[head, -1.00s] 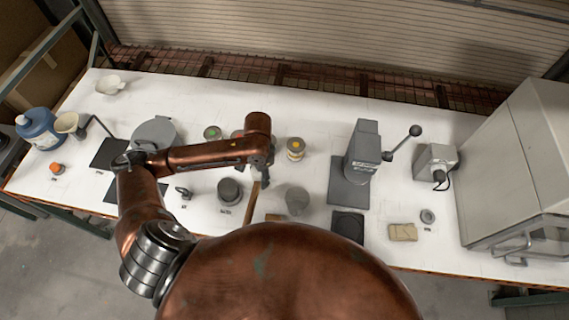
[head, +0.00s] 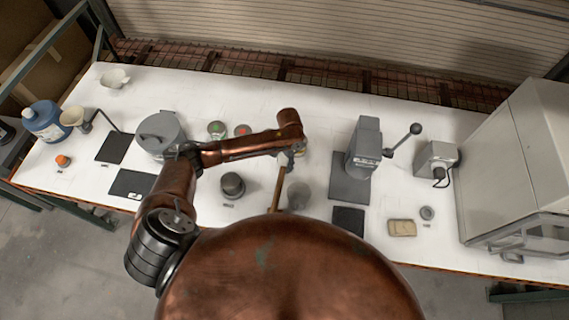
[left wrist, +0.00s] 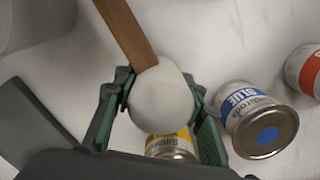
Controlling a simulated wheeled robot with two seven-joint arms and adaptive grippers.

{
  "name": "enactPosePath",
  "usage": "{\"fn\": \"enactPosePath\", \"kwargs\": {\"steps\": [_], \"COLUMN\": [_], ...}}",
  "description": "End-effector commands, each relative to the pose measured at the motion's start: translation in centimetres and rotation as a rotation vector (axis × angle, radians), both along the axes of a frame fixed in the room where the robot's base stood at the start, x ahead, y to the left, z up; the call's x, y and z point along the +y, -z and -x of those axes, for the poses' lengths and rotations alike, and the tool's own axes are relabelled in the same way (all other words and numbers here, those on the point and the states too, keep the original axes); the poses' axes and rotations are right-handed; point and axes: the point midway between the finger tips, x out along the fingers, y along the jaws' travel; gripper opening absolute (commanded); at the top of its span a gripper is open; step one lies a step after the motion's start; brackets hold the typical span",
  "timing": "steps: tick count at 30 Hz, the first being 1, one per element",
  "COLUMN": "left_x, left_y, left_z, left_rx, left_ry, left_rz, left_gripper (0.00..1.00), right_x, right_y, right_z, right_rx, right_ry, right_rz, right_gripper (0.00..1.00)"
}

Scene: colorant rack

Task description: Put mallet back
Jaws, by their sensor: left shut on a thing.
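The mallet has a wooden handle (head: 279,188) and a pale, rounded head. My left gripper (head: 290,158) holds it above the white table, right of the middle of the arm's reach. In the left wrist view the green-padded fingers of my left gripper (left wrist: 163,112) are shut around the mallet head (left wrist: 160,98). The handle (left wrist: 126,32) runs up and to the left from the head. In the head view the mallet head is hidden by the gripper. My right gripper is not in view.
A grey cup-like thing (head: 298,195) stands just right of the handle. A yellow-labelled can (left wrist: 172,146), a blue-labelled can (left wrist: 258,120) and a red-labelled can (left wrist: 305,70) are close by. A grey press (head: 364,150) stands to the right. A dark round weight (head: 232,185) stands left.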

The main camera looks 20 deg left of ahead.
Motion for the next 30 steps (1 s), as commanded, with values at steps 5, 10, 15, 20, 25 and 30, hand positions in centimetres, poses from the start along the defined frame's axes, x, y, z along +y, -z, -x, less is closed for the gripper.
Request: {"fn": "enactPosePath", "kwargs": {"steps": [5,10,15,20,25,30], "left_x": [0.04,0.03,0.03,0.03,0.03,0.04], "left_y": [1.21,1.22,1.47,1.45,1.45,1.39], "left_z": [-0.08,-0.06,0.00,0.00,0.00,-0.01], "left_rx": [-0.003,-0.003,-0.003,-0.002,-0.001,-0.003], "left_ry": [0.001,0.001,0.001,0.001,0.001,0.001], "left_rz": [-0.002,-0.001,-0.001,0.000,0.000,-0.001], "left_gripper": [0.00,0.00,0.39,0.50,0.55,0.55], "right_x": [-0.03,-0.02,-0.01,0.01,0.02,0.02], "right_y": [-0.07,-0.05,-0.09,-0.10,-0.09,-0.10], "right_z": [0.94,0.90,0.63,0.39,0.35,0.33], "right_rx": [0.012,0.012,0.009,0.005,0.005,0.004], "right_ry": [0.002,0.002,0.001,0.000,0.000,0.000], "right_rz": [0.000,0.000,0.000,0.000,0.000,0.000], "right_gripper": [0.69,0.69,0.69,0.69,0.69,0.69]}}
